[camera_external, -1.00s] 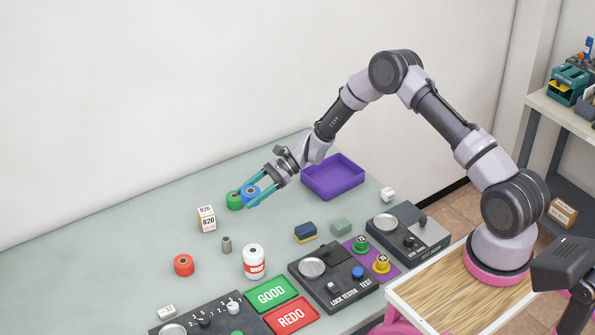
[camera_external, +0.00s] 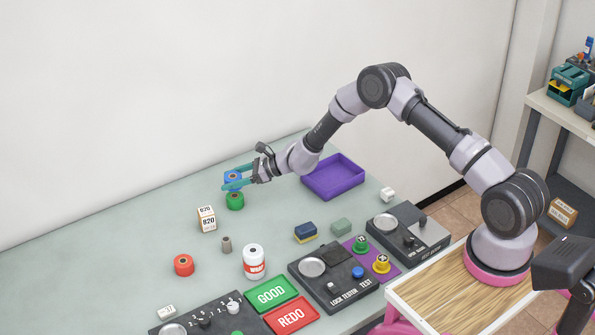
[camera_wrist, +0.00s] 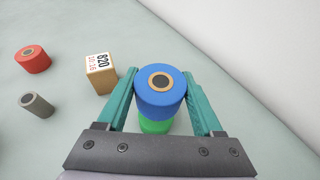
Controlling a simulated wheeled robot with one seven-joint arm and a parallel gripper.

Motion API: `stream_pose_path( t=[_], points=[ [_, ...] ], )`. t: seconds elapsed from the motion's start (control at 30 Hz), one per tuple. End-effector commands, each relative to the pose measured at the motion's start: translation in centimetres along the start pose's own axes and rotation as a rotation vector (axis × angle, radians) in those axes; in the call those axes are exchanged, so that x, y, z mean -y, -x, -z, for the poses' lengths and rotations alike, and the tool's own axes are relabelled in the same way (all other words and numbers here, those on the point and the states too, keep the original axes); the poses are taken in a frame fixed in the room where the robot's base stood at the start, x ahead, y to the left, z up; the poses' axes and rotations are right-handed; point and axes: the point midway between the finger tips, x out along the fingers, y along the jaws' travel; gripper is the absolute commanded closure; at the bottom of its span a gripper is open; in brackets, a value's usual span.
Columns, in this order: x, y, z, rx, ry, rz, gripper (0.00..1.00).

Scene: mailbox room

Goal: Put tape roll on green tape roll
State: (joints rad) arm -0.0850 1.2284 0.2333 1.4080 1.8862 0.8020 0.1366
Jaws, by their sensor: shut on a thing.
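A blue tape roll (camera_external: 232,177) is held between the teal fingers of my gripper (camera_external: 236,182), which is shut on it. In the external view it appears above the green tape roll (camera_external: 235,201), which stands on the table. In the wrist view the blue roll (camera_wrist: 160,90) sits between the fingers, and the green roll (camera_wrist: 155,126) shows below it, mostly hidden. I cannot tell whether the two rolls touch. A red tape roll (camera_external: 184,265) stands apart, nearer the front of the table.
A box marked 820 (camera_external: 207,219) stands close, left of the green roll. A grey cylinder (camera_external: 226,244) and a white-and-red can (camera_external: 253,261) stand nearer the front. A purple tray (camera_external: 333,178) lies to the right. The table behind the rolls is clear.

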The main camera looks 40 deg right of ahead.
Motion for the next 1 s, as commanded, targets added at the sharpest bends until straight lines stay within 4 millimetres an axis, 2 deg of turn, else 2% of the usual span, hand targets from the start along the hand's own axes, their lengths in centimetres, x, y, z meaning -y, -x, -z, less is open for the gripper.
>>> stream_pose_path(
  t=[0.3, 0.67, 0.7, 0.73, 0.77, 1.0],
  points=[
    [0.0, -1.4, 3.4, 0.001, 0.0, 0.0, 0.88],
    [0.0, -1.6, 3.7, 0.001, 0.0, -0.001, 0.88],
    [0.0, -1.6, 3.7, 0.001, 0.001, -0.001, 0.21],
    [0.0, -1.5, 3.7, 0.001, 0.001, -0.001, 0.09],
    [0.0, -1.5, 3.7, 0.001, 0.001, -0.001, 0.02],
    [0.0, -1.5, 3.7, 0.001, 0.001, -0.001, 0.02]
  ],
)
